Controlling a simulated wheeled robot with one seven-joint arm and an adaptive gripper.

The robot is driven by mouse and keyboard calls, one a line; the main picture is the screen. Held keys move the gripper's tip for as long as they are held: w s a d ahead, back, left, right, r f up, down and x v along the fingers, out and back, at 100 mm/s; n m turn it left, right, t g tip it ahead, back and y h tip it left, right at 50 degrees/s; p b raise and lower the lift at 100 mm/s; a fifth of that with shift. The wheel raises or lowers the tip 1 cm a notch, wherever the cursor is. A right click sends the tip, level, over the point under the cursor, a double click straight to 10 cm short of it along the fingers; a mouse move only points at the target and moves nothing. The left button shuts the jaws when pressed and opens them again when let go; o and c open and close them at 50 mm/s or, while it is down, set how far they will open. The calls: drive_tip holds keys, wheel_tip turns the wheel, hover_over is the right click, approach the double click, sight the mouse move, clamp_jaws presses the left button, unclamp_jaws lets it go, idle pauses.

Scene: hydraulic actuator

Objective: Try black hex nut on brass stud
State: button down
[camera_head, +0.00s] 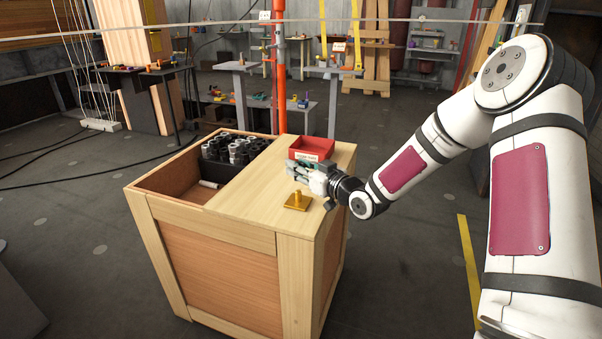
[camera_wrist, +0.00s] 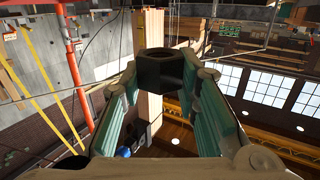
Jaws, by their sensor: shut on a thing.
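The brass stud (camera_head: 297,201) stands upright on its brass base on the wooden top of the crate table. My gripper (camera_head: 297,169) is above that top, behind the stud in the head view, with its fingers pointing left. In the wrist view the black hex nut (camera_wrist: 152,70) is pinched between the two green-padded fingertips of my gripper (camera_wrist: 165,78). The nut is apart from the stud. In the head view the nut is too small to make out clearly, and the stud does not show in the wrist view.
A red bin (camera_head: 312,148) stands on the table top just behind my gripper. The open compartment at left (camera_head: 163,185) holds a black rack (camera_head: 228,167) with several dark and grey cylinders. The top left of the stud is clear. An orange pole (camera_head: 280,85) rises behind the table.

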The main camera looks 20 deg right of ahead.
sight(300, 192)
drive_tip(key=shift+w+f, duration=0.1)
idle(0.4)
drive_tip(key=shift+f+b, duration=1.7)
drive_tip(key=shift+f, duration=0.6)
drive_tip(key=shift+f+b, duration=0.65)
drive_tip(key=shift+r, duration=0.15)
drive_tip(key=shift+r+p, duration=0.3)
drive_tip(key=shift+r, duration=0.05)
drive_tip(key=shift+f+b, duration=0.55)
idle(1.1)
drive_tip(key=shift+r, duration=0.2)
